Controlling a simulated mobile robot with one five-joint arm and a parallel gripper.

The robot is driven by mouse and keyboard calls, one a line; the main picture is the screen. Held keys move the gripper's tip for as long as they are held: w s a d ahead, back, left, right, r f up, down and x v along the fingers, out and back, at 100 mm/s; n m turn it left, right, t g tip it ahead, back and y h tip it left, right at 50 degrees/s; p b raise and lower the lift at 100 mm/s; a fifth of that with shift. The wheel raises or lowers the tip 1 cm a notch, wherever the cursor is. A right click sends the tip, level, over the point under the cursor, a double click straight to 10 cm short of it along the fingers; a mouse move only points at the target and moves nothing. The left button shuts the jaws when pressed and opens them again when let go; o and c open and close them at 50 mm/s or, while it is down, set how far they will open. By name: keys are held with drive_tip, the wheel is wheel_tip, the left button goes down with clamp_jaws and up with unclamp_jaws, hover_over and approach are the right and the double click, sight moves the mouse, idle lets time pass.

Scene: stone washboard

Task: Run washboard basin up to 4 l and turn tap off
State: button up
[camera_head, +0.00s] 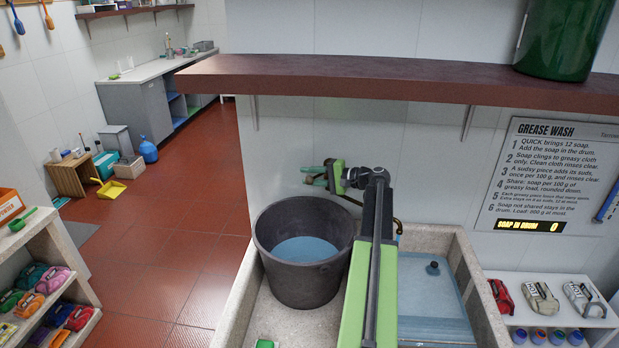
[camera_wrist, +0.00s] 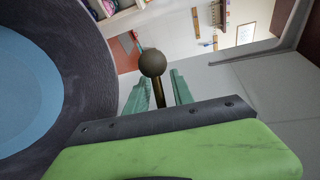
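A stone washboard sink (camera_head: 238,312) stands ahead. A dark grey bucket (camera_head: 305,285) with blue water (camera_head: 306,250) sits in its left part; the bucket also shows in the wrist view (camera_wrist: 95,75). The right compartment (camera_head: 425,290) looks blue, as if holding water, with a dark knob-like piece (camera_head: 433,268) in it. The tap lever, a rod with a dark ball end (camera_wrist: 152,62), stands between the teal fingers of my gripper (camera_wrist: 160,92). Small gaps show on both sides of the rod. In the head view my gripper (camera_head: 322,175) is above the bucket's back rim. My arm hides most of the tap.
A brown shelf (camera_head: 400,80) with a green container (camera_head: 562,40) runs above the sink. A sign (camera_head: 550,170) hangs on the right wall, its display reading 0. Red floor is clear left of the sink.

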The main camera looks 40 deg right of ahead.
clamp_jaws()
idle(1.1)
